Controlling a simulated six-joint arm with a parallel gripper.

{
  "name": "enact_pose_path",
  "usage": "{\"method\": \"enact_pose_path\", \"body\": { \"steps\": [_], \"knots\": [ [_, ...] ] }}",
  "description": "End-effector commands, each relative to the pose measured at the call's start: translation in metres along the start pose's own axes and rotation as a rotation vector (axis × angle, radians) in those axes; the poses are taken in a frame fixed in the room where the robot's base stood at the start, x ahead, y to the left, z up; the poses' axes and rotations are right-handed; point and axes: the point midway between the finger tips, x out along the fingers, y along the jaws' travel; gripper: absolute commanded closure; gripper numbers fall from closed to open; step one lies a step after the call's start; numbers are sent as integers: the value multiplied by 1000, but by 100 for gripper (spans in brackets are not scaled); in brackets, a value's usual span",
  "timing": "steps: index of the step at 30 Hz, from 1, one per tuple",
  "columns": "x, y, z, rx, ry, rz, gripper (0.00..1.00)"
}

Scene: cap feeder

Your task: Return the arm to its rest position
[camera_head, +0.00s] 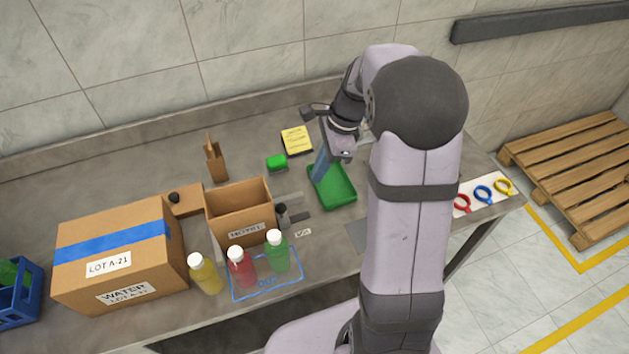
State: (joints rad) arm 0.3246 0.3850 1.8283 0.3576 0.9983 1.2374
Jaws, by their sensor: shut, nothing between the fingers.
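My arm rises at the right of the middle and bends over the bench. My gripper (320,168) hangs from the wrist, pointing down over the left part of the green tray (343,193). It is shut with nothing held. Whether its tips touch the tray cannot be told from this angle. My arm hides part of the bench behind and to the right of the tray.
Left of the tray stand an open cardboard box (240,211), a large taped box (117,256) and yellow (206,276), red (242,269) and green (277,253) bottles. A green block (277,162) and yellow pad (296,140) lie behind. Coloured rings (483,194) lie at right.

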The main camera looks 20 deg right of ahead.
Motion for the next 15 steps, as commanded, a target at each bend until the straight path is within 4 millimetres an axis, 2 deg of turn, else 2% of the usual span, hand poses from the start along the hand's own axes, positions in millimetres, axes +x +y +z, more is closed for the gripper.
{"method": "enact_pose_path", "body": {
  "steps": [11,15],
  "knots": [
    [-6,0,0,-7,1,1,100],
    [-6,0,0,-81,1,0,100]
  ]
}}
